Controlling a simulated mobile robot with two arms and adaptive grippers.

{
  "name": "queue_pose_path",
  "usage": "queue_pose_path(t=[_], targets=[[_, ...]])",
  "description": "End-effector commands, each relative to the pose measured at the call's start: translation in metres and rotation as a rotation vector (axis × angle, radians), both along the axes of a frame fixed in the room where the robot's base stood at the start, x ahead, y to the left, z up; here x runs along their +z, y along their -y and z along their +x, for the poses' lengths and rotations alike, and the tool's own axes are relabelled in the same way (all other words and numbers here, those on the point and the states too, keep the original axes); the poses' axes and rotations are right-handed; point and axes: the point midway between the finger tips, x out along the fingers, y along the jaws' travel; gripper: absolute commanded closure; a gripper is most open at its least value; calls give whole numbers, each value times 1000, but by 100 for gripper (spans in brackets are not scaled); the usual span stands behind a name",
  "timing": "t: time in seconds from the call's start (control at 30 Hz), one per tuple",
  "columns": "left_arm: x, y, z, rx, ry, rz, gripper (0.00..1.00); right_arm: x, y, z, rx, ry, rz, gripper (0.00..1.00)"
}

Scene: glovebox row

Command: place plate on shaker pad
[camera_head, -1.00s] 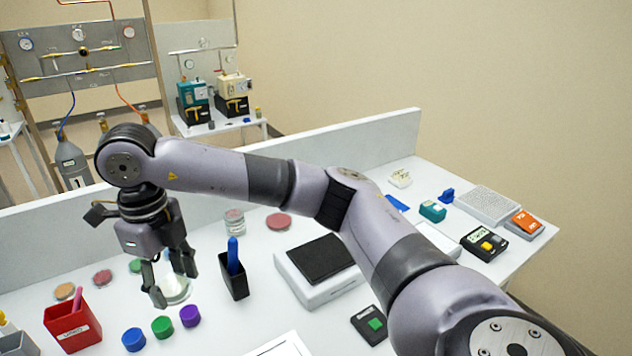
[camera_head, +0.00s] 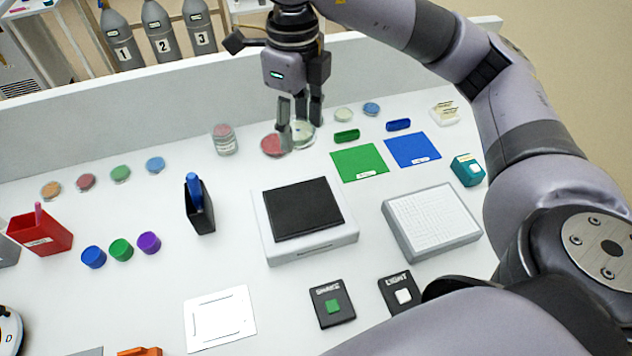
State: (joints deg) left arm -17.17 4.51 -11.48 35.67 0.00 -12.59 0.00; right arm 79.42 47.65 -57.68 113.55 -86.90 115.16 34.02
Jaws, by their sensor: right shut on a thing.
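My right gripper (camera_head: 300,137) is shut on a clear, pale petri plate (camera_head: 305,138) at the back middle of the bench, just right of a red dish. The fingers hide part of the plate, and its height above the bench is hard to tell. The shaker pad (camera_head: 303,208) is a black square on top of a white box (camera_head: 308,246), nearer than the gripper and with nothing on it. The shake button (camera_head: 332,305) is a black box with a green key in front of the shaker. My left gripper is not in view.
The red dish (camera_head: 271,147) and a stack of dishes (camera_head: 225,140) stand behind the shaker. A black holder with a blue pen (camera_head: 201,216) is left of it, a white ribbed panel (camera_head: 432,221) right. Green (camera_head: 358,163) and blue mats (camera_head: 412,150) lie behind the panel.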

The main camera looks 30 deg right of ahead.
Motion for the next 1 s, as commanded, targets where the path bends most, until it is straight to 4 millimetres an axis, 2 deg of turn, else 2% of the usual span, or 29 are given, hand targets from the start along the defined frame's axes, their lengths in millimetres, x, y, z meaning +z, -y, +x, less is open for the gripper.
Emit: queue_pose_path(t=[0.37,0.6,0.83,1.0], targets=[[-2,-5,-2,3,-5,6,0,-84,-1,-3,1,-10,2,78],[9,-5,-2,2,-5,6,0,-135,0,-2,-1,-6,-1,78],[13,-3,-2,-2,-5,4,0,-157,0,-1,-1,-5,-1,78],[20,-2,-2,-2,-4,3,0,-183,0,-1,-2,-7,0,78]])
